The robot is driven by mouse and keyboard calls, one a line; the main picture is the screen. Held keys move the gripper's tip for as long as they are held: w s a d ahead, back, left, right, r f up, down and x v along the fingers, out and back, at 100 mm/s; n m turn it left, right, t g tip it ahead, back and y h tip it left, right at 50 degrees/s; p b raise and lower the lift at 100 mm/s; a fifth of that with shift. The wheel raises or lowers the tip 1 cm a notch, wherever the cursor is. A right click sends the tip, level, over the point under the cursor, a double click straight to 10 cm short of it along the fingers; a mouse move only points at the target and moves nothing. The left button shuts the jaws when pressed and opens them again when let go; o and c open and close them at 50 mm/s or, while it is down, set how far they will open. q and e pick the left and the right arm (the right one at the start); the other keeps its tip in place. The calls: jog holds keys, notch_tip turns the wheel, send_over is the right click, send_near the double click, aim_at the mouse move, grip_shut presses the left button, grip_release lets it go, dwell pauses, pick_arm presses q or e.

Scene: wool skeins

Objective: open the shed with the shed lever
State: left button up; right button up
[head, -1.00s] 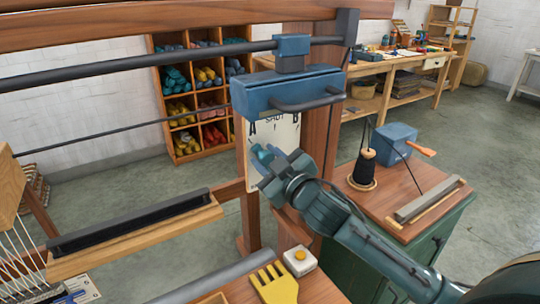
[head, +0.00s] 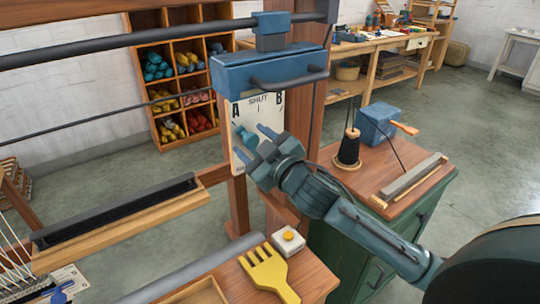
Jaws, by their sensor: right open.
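The shed lever's pale plate (head: 265,104) hangs below a blue housing and is marked A, SHUT and B. A teal piece (head: 244,136), which looks like the shed lever's handle, shows in front of the plate's left half. My right gripper (head: 254,142) is open in front of the plate, its fingers pointing at it. The teal piece lies close to the fingertips; I cannot tell if they touch it. The gripper hides the plate's lower right part. My left gripper is not in view.
The blue housing (head: 268,70) with a dark bar is above the gripper. A yellow comb (head: 266,270) and a white box with a yellow button (head: 288,241) lie below on wood. A green cabinet (head: 350,235) bears a black cone (head: 349,150) and a blue box (head: 377,124).

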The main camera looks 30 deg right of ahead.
pick_arm(q)
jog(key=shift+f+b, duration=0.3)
jog(key=shift+b, duration=0.25)
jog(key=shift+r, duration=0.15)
pick_arm(e)
jog(key=s+d, duration=0.1)
jog(key=s, duration=1.1)
jog(key=shift+d, duration=0.35)
pick_arm(q)
jog(key=shift+p, duration=0.3)
jog(key=p, duration=0.2)
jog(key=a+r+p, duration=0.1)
jog(key=p, duration=0.2)
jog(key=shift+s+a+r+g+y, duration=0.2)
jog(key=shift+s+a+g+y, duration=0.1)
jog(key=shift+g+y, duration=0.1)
pick_arm(e)
jog(key=s+a+f+m+g, duration=0.1)
jog(key=s+a+f+g, duration=0.1)
jog(key=f, duration=0.6)
jog(key=s+a+f+m+g, duration=0.2)
jog(key=s+a+f, duration=0.2)
jog(key=f, duration=0.5)
jog(key=s+a+f+m+g, duration=0.1)
jog(key=s+a+f+g, duration=0.2)
jog(key=s+f, duration=0.3)
notch_tip(320, 180, down, 3)
jog(key=shift+a+r+m+y, duration=0.15)
jog(key=shift+a+m+y, duration=0.15)
jog(key=shift+y, duration=0.1)
